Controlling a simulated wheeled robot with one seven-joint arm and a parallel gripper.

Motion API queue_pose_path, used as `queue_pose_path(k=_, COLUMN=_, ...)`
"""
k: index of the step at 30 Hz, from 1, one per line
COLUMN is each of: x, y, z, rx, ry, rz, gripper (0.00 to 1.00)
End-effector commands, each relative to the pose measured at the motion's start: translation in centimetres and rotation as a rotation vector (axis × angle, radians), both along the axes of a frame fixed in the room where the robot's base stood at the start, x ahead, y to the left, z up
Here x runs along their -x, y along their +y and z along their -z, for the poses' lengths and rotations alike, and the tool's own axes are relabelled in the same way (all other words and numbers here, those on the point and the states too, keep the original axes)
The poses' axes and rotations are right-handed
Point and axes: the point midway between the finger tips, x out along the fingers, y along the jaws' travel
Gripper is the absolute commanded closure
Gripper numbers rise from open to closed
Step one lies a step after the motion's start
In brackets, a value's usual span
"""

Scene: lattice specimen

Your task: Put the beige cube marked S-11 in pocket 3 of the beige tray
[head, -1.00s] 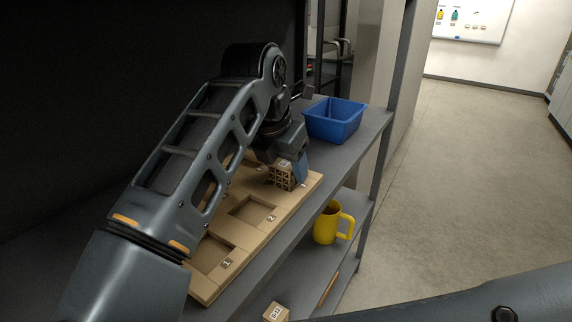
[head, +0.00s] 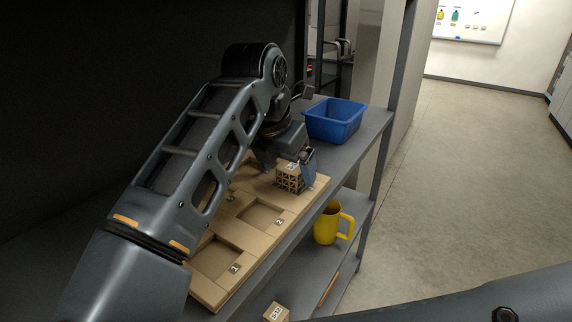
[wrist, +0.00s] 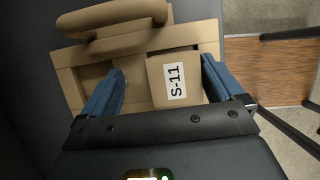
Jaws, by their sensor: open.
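The beige lattice cube marked S-11 (head: 290,180) stands at the far end of the beige tray (head: 237,240), beyond the pocket labelled 2. Its label faces up in the wrist view (wrist: 175,80). No label 3 is readable, and I cannot tell whether the cube sits fully down in a pocket. My gripper (wrist: 163,70) is open around the cube. The left blue finger stands clear of it, with a gap; the right finger is close beside it, contact unclear. In the head view my gripper (head: 292,163) is just above the tray, and my arm hides the tray's back side.
A blue bin (head: 335,120) stands on the shelf past the tray. A yellow mug (head: 327,224) and another beige labelled cube (head: 276,313) are on the lower shelf. The tray lies close to the shelf's front edge. A curved beige bar (wrist: 112,25) rises by the tray.

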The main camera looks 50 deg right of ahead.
Motion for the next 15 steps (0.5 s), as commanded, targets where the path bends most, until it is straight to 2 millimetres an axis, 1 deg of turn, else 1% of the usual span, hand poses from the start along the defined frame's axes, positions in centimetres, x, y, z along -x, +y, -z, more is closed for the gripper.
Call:
queue_pose_path(k=1, x=0.3, y=0.0, z=0.4, rx=-0.006, ry=0.009, rz=0.006, gripper=0.00)
queue_pose_path(k=5, x=0.2, y=0.1, z=0.1, rx=-0.006, ry=0.008, rz=0.005, gripper=0.00)
queue_pose_path(k=15, x=0.1, y=1.0, z=-2.2, rx=-0.003, ry=0.003, rz=0.001, gripper=0.00)
